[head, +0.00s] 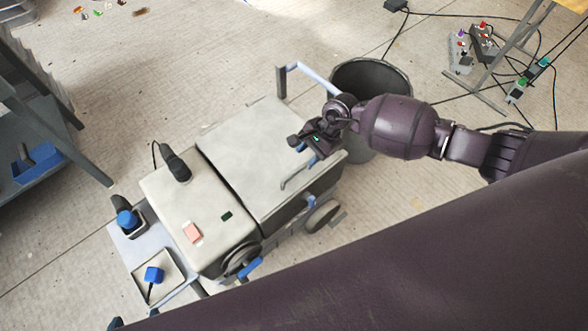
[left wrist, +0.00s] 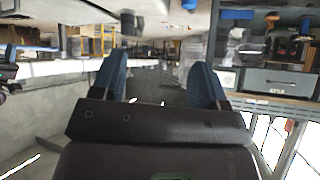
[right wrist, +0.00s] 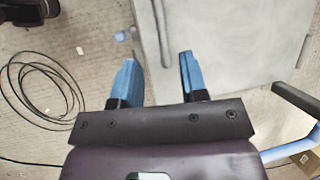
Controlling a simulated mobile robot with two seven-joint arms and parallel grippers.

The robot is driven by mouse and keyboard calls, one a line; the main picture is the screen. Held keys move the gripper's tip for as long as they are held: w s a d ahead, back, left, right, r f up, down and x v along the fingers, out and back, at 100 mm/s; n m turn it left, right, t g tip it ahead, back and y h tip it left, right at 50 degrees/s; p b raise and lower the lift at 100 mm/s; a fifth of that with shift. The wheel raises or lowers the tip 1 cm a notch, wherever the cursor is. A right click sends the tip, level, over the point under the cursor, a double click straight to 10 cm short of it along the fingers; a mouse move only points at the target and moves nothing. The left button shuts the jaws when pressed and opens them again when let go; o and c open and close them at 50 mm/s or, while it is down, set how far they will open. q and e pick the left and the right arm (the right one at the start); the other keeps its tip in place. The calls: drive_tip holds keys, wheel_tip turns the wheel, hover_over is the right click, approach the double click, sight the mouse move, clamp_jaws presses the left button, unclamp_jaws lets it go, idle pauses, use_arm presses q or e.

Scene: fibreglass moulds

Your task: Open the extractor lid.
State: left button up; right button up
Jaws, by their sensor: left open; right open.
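The extractor (head: 190,215) is a pale grey wheeled machine in the head view. Its flat square lid (head: 250,150) lies shut on top, with a thin grey bar handle (head: 297,172) at its right side. The lid also fills the upper right of the right wrist view (right wrist: 215,50), with the handle (right wrist: 161,35) beyond the fingertips. My right gripper (head: 310,147) hangs over the lid's right edge, open and empty, apart from the handle. Its blue fingers show in the right wrist view (right wrist: 158,65). My left gripper (left wrist: 160,65) is open and empty in the left wrist view, away from the extractor.
A dark bin (head: 372,80) stands behind my right gripper. A push handle (head: 312,75) rises at the extractor's back. Cables and power strips (head: 485,45) lie at the upper right. A dark rack (head: 50,120) stands at the left. The floor above the extractor is mostly clear.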

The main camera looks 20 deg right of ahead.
sight(293, 174)
drive_tip(key=b+x, duration=0.2)
drive_tip(key=x, duration=0.7)
drive_tip(key=shift+d, duration=0.1)
drive_tip(key=shift+f, duration=0.15)
drive_tip(key=c, duration=0.7)
clamp_jaws()
